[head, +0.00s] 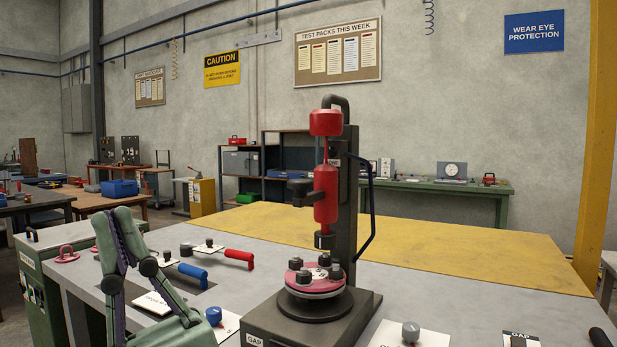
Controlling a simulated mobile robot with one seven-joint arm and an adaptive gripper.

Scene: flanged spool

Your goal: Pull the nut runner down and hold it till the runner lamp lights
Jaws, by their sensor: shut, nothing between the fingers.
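The nut runner (326,195) is a red upright tool on a dark column, with a dark socket (325,240) at its lower end and a dark grip (299,190) on its left. A gap shows between socket and spool. The flanged spool (318,290) has a pinkish-red flange with several dark nuts and stands on a dark round base. My gripper (118,214), green and purple, is at the lower left, shut and empty, well apart from the runner in the picture. A grey dome (410,331) stands on a white plate; I cannot tell whether it is the runner lamp. No lit lamp is evident.
Red-handled (239,257) and blue-handled (193,272) levers lie on the grey bench behind my gripper. A blue knob (213,315) stands between my gripper and the runner's base. A dark hose loops at the column's right. The yellow bench top (470,250) behind is clear.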

